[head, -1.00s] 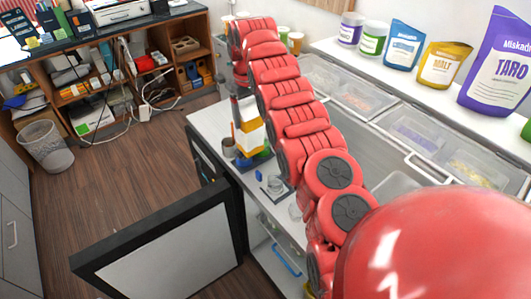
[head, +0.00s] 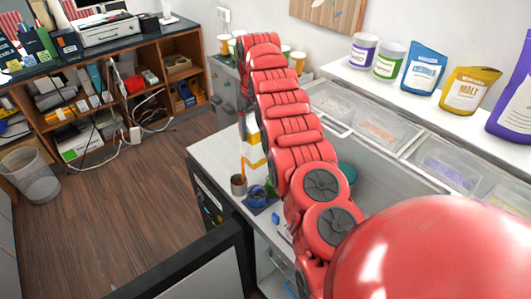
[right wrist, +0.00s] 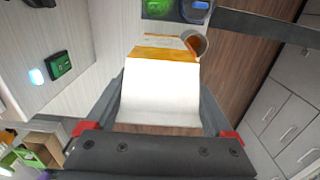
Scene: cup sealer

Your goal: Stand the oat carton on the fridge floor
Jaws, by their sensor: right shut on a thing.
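The fridge floor is hidden. My left gripper is out of view.
Lidded topping bins (head: 380,130) line the back, with pouches on the ledge above.

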